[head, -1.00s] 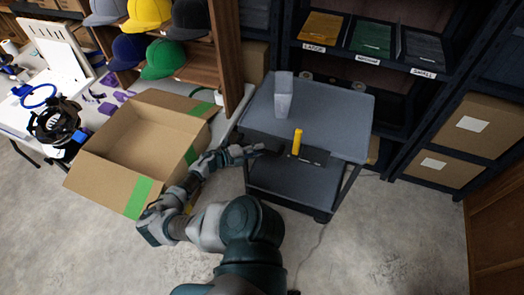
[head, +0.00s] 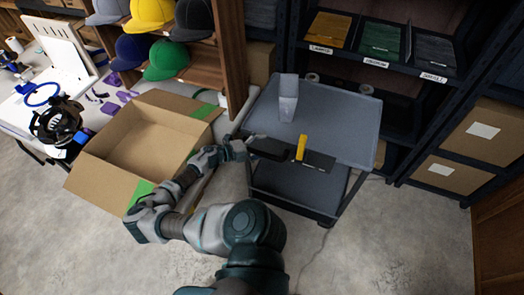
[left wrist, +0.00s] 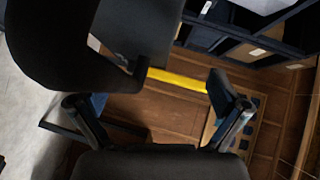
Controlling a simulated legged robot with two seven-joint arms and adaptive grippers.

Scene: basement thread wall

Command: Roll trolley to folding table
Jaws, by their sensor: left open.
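The trolley (head: 345,110) is a grey two-shelf cart in the middle of the head view. A yellow grip (head: 301,147) stands out at its near side, beside dark parts. My left gripper (head: 268,148) is open at this near edge, just left of the yellow grip. In the left wrist view the yellow grip (left wrist: 177,80) lies crosswise ahead of the spread fingers; contact cannot be told. A white table (head: 20,112) with thin legs is at the far left, perhaps the folding table. My right gripper is out of view.
A grey container (head: 288,98) stands on the trolley top. An open cardboard box (head: 85,168) is close left of my arm. Shelving with labelled bins (head: 380,38) and boxes (head: 478,135) stands behind and right. The concrete floor (head: 400,240) at lower right is clear.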

